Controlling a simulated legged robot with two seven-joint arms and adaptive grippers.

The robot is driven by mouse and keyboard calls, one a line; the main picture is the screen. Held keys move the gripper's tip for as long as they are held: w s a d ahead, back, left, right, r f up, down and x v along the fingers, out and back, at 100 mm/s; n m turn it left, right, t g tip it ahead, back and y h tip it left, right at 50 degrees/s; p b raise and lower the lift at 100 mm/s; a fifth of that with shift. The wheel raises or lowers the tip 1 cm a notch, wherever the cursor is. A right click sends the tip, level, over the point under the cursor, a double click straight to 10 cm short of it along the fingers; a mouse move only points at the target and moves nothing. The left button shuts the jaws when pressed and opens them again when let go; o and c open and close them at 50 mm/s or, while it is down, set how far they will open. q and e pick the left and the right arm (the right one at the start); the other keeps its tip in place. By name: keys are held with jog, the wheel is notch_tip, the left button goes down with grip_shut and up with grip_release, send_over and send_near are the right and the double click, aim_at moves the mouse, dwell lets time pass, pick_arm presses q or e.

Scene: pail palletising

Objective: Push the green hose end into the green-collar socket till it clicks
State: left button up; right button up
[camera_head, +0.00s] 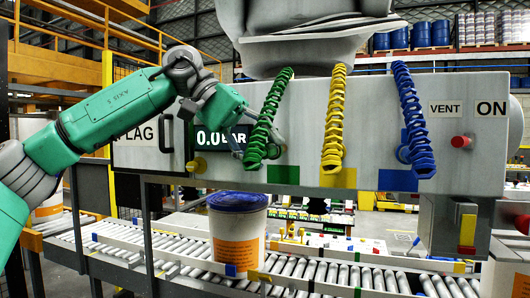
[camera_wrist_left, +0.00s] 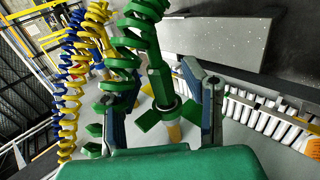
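A green coiled hose (camera_head: 268,118) hangs in front of the grey panel. Its lower end (camera_head: 254,160) is beside my left gripper (camera_head: 246,142), which comes in from the left. In the left wrist view the two fingers of my left gripper (camera_wrist_left: 165,110) stand apart. A straight green hose part (camera_wrist_left: 160,85) ends between them at a green ring with flat wings (camera_wrist_left: 165,118). Gaps show beside it, so the gripper looks open around it. A green patch (camera_head: 283,174) marks the panel right of the hose end. I cannot make out the green-collar socket. My right gripper is not in view.
Yellow (camera_head: 333,120) and blue (camera_head: 412,120) coiled hoses hang to the right, close by. The panel (camera_head: 460,150) carries a pressure display (camera_head: 221,138) and a red knob (camera_head: 461,142). Below, a white pail with a blue lid (camera_head: 237,230) stands on the roller conveyor (camera_head: 300,270).

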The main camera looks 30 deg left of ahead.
pick_arm(q)
jog(key=v, duration=1.1)
jog(key=shift+a, duration=0.2)
jog(key=shift+r, duration=0.15)
jog(key=shift+w, duration=0.1)
